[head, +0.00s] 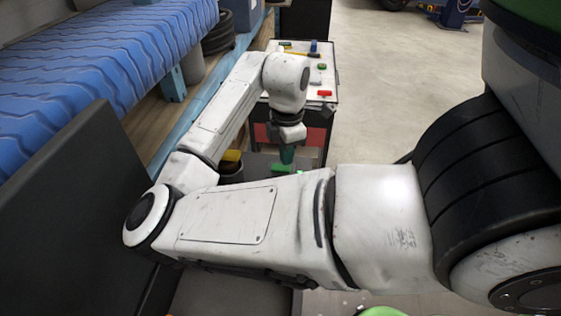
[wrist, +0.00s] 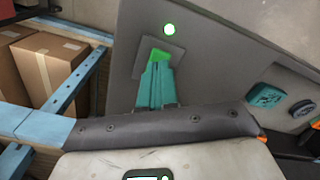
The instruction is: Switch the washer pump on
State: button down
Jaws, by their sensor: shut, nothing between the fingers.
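In the wrist view a grey sloped panel (wrist: 215,70) carries a green switch (wrist: 160,55) on a square plate. My gripper (wrist: 157,68), with teal fingers, is shut and empty. Its tips overlap the lower part of the green switch in the picture; I cannot tell for sure whether they touch it. In the head view my gripper (head: 287,156) points down beyond my forearm, near a green patch (head: 281,168). My arm hides most of the panel there.
A teal knob (wrist: 265,95) and a dark round knob (wrist: 302,107) sit right of the switch. Cardboard boxes (wrist: 50,68) stand on a blue-framed shelf at left. Beyond my arm is a tool-topped cart (head: 322,77); open floor (head: 400,70) lies to its right.

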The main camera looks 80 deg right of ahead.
aim_at(286, 167)
jog(key=shift+r+p, duration=2.5)
jog(key=shift+p, duration=0.2)
